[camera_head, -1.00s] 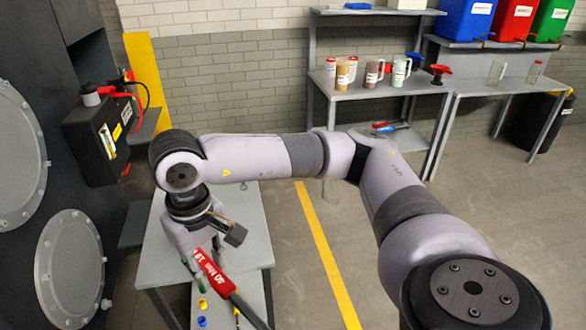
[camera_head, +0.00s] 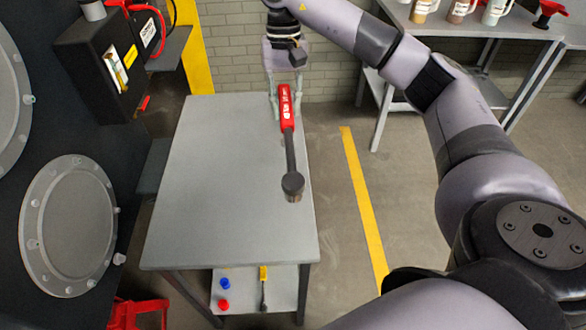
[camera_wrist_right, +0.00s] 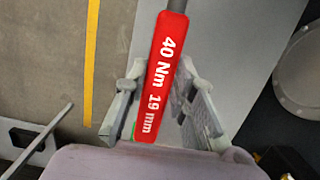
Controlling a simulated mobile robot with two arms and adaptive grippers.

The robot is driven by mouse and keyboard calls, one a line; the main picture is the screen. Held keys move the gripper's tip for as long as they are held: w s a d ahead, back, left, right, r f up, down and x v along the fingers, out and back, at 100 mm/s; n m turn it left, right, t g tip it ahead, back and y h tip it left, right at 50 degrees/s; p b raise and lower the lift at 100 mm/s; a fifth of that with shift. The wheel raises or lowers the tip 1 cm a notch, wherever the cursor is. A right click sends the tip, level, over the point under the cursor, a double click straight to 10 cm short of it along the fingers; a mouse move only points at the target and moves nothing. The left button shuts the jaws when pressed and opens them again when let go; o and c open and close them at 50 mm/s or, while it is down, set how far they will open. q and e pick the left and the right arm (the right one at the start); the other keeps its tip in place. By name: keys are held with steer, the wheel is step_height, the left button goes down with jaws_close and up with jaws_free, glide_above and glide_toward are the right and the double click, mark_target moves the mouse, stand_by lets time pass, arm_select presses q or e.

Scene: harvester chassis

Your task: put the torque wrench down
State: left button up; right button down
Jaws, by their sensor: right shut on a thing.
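The torque wrench (camera_head: 290,145) has a red handle, a dark shaft and a round dark head. My right gripper (camera_head: 278,103) is shut on its red handle at the far right part of the grey table (camera_head: 215,190). The head points toward the near side of the table, over the right part of the top. I cannot tell whether the wrench touches the top. In the right wrist view the red handle (camera_wrist_right: 160,80), marked "40 Nm 19 mm", sits between the two fingers (camera_wrist_right: 160,105). My left gripper is not in view.
Most of the table top is bare. A lower shelf (camera_head: 288,283) holds a blue item, a red item and a yellow-handled tool. A black box (camera_head: 100,65) and a round cover (camera_head: 68,225) are at the left. A workbench with cups (camera_head: 490,25) stands at the back right.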

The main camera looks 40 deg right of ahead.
mark_target(287, 121)
step_height(287, 121, down, 20)
steer(key=shift+d+f+p, duration=0.1)
steer(key=shift+d+p, duration=0.05)
steer(key=shift+p, duration=0.4)
steer(key=shift+w, duration=0.1)
steer(key=shift+f+b, duration=0.1)
steer(key=shift+b, duration=0.2)
steer(key=c, duration=1.3)
jaws_free()
steer(key=shift+c, duration=0.2)
